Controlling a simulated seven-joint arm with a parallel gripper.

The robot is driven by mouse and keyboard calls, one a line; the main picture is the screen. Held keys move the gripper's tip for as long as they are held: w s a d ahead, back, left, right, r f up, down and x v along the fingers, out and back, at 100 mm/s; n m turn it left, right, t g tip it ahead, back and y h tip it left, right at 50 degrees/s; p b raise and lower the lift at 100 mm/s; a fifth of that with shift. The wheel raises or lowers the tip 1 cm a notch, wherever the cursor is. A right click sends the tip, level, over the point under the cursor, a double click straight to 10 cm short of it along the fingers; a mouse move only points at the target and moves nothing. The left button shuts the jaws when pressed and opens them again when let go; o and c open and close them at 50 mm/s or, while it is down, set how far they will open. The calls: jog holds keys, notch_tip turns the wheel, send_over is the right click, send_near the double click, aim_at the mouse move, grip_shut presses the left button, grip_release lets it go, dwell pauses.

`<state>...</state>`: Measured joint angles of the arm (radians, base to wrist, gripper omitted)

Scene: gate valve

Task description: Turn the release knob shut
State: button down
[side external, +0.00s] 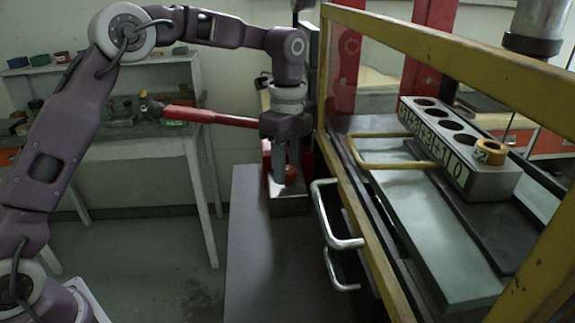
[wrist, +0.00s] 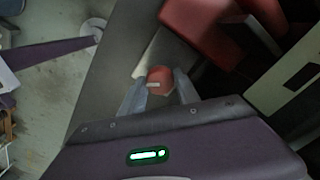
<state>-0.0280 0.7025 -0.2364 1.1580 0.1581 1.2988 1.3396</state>
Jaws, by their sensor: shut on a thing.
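A small red release knob (wrist: 160,76) shows in the wrist view between the two fingertips of my gripper (wrist: 164,88). My gripper is shut on it, and the fingers hide its sides. In the side view my gripper (side external: 280,176) points down at the red pump body, beside the yellow-framed press. The knob is mostly hidden by the fingers there, so its turn angle cannot be told.
A long red lever (side external: 210,117) sticks out left, close behind my gripper. The yellow press frame (side external: 345,175) and its chrome handles (side external: 328,215) stand right. A grey bench top (side external: 262,265) is clear in front. A shelf (side external: 140,150) stands behind left.

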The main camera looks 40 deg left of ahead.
aim_at(288, 169)
dwell(0.5)
jog(key=c, duration=0.9)
grip_release()
notch_tip(288, 169, up, 7)
jog(key=shift+r, duration=0.1)
